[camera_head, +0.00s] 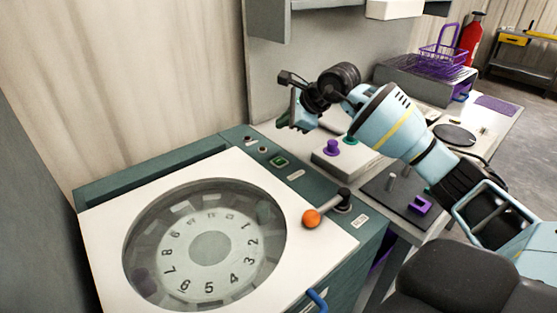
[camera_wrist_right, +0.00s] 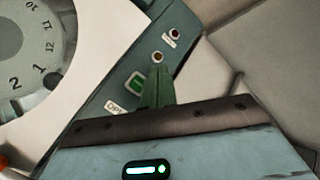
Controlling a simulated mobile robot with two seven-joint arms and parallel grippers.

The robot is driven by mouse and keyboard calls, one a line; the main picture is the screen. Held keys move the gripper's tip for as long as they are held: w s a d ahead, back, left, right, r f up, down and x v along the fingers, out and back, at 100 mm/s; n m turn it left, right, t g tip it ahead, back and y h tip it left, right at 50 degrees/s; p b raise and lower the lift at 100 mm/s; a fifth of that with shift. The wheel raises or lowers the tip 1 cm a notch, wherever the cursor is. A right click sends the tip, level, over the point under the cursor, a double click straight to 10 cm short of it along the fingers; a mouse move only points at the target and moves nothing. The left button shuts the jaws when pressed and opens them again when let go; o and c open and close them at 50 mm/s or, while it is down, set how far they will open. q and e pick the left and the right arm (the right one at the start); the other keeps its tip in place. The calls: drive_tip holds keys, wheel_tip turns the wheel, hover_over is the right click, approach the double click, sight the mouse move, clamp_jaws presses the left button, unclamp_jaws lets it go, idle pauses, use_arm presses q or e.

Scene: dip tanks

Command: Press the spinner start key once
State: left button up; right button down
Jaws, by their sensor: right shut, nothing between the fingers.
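The spinner (camera_head: 95,215) is a teal machine with a white top and a round window over a numbered dial. A green square key (camera_head: 279,162) sits on its teal control strip, and I take it for the start key. It also shows in the right wrist view (camera_wrist_right: 135,84), just left of my fingers. My right gripper (camera_head: 284,124) is above and behind the strip, apart from the key in the head view. Its green fingers (camera_wrist_right: 158,88) are shut and empty. My left gripper is out of view.
Two small round fittings (camera_wrist_right: 157,57) (camera_wrist_right: 174,33) lie along the same strip. An orange-knobbed lever (camera_head: 311,218) stands at the strip's near end. A bench to the right holds a white box with a purple knob (camera_head: 332,147) and a purple basket (camera_head: 443,52).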

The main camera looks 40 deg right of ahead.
drive_tip(key=f, duration=0.2)
drive_tip(key=b, duration=0.4)
hover_over(283, 162)
wheel_tip(283, 162, down, 6)
drive_tip(key=shift+r, duration=0.2)
drive_tip(key=shift+f+b, duration=0.5)
drive_tip(key=shift+f, duration=0.15)
idle(0.4)
idle(0.7)
drive_tip(key=shift+f, duration=0.15)
